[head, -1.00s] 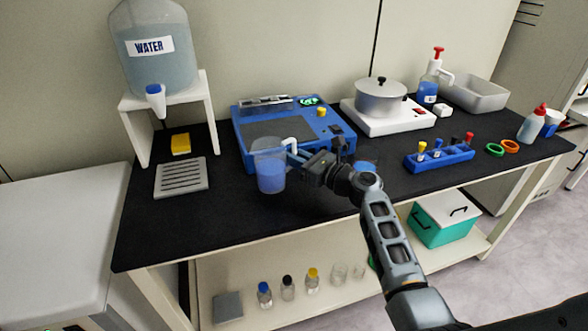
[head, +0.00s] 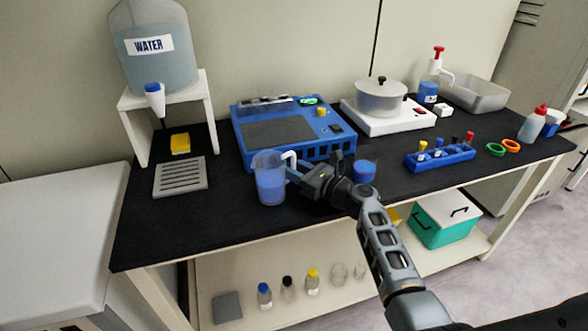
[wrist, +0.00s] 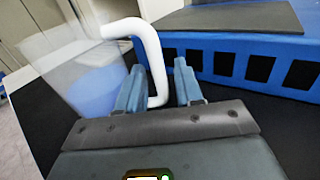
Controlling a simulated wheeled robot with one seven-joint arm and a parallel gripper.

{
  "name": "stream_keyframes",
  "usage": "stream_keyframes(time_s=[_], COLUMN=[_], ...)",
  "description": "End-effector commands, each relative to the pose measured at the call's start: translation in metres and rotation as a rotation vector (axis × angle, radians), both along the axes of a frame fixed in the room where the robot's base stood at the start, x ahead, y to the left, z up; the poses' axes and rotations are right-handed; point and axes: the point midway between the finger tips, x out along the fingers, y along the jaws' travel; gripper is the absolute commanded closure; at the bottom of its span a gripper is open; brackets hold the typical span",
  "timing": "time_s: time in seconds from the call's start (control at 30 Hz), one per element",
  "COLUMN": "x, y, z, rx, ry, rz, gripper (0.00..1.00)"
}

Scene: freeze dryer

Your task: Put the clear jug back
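The clear jug (head: 270,182), with blue liquid in it and a white handle, is upright on the black bench top in front of the blue machine. It also shows at the left of the wrist view (wrist: 85,85). My gripper (head: 296,172) is at the jug's right side, at handle height. In the wrist view the white handle (wrist: 152,50) passes between the two blue fingers (wrist: 160,92). Gaps show on both sides of it, so the fingers are open around the handle. The jug's base is not in the wrist view.
The blue machine (head: 292,133) stands close behind. A small beaker of blue liquid (head: 364,172) is just right of my wrist. A slotted grey tray (head: 180,176) lies left, below the water tank (head: 152,65). A blue tube rack (head: 440,158) is to the right. Bench between tray and jug is clear.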

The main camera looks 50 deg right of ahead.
Motion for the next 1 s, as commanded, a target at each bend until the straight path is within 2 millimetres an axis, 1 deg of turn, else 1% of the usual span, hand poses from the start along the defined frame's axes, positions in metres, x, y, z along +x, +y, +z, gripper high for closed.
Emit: stream_keyframes(time_s=[0.03, 0.07, 0.27, 0.37, 0.43, 0.57, 0.8, 0.9, 1.0], x=[0.000, 0.000, 0.000, 0.000, -0.006, -0.027, -0.077, -0.095, -0.107], y=[0.000, 0.000, 0.000, 0.000, 0.000, -0.001, 0.000, 0.000, 0.000], z=[0.000, 0.000, 0.000, 0.004, 0.002, 0.002, 0.001, 0.001, 0.002], rx=[0.000, 0.000, 0.000, 0.000, 0.001, 0.001, 0.001, 0.001, 0.001], ry=[0.000, 0.000, 0.000, 0.000, 0.001, 0.001, 0.001, 0.001, 0.000], rz=[0.000, 0.000, 0.000, 0.000, -0.001, -0.004, -0.002, -0.002, -0.001], gripper=[0.59, 0.57, 0.57, 0.57, 0.57, 0.57, 0.57, 0.57, 0.57])
